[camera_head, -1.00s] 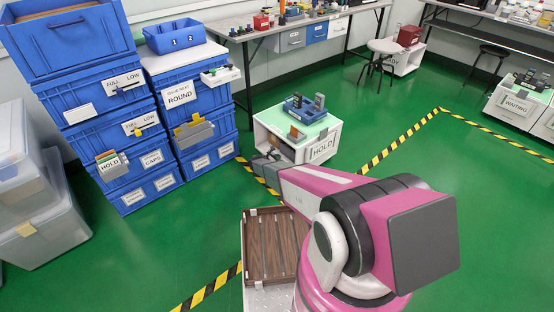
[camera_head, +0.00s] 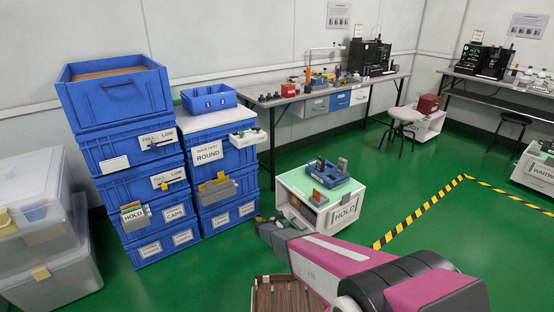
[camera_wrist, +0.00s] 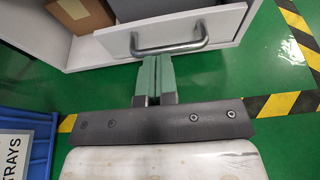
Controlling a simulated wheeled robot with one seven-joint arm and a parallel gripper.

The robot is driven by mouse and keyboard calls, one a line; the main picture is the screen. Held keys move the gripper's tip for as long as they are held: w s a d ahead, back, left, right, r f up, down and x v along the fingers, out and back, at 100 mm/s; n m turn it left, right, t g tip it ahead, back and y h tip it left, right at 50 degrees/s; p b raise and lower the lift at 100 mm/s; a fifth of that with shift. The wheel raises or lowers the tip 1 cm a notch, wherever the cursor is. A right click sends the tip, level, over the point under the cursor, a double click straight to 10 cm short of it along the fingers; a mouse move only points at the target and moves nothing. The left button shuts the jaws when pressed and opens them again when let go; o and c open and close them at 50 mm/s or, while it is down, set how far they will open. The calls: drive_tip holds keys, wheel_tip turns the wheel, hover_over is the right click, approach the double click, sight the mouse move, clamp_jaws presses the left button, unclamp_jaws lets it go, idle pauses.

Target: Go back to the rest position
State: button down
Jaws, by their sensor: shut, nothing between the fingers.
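My gripper (camera_head: 263,222) is at the lower left of the white HOLD cabinet (camera_head: 345,215) in the head view. In the wrist view my gripper (camera_wrist: 152,62) has its two greenish fingers together with nothing between them. My pink and black arm reaches in from the lower right of the head view.
Stacked blue bins (camera_head: 140,200) stand left of my gripper, with clear boxes (camera_head: 40,250) farther left. A blue holder (camera_head: 327,174) sits on the cabinet. A brown slatted tray (camera_head: 283,295) shows low in front.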

drive_tip(key=s+d+r+m+g+y, duration=0.1)
drive_tip(key=s+d+r+m+g, duration=0.1)
drive_tip(key=s+d+r+m, duration=0.3)
drive_tip(key=s+d+r+m+g, duration=0.2)
drive_tip(key=s+r, duration=0.1)
drive_tip(key=r, duration=0.4)
drive_tip(key=s+d+r+m+g+y, duration=0.1)
drive_tip(key=s+r+m+y, duration=0.4)
drive_tip(key=s+r, duration=0.8)
drive_tip(key=s+d+r+m+g+y, duration=0.1)
drive_tip(key=s+r+m+y, duration=0.5)
drive_tip(key=s+r+m, duration=0.6)
drive_tip(key=s+r+g, duration=0.1)
drive_tip(key=s, duration=0.2)
drive_tip(key=shift+s+g, duration=0.2)
drive_tip(key=shift+g, duration=0.1)
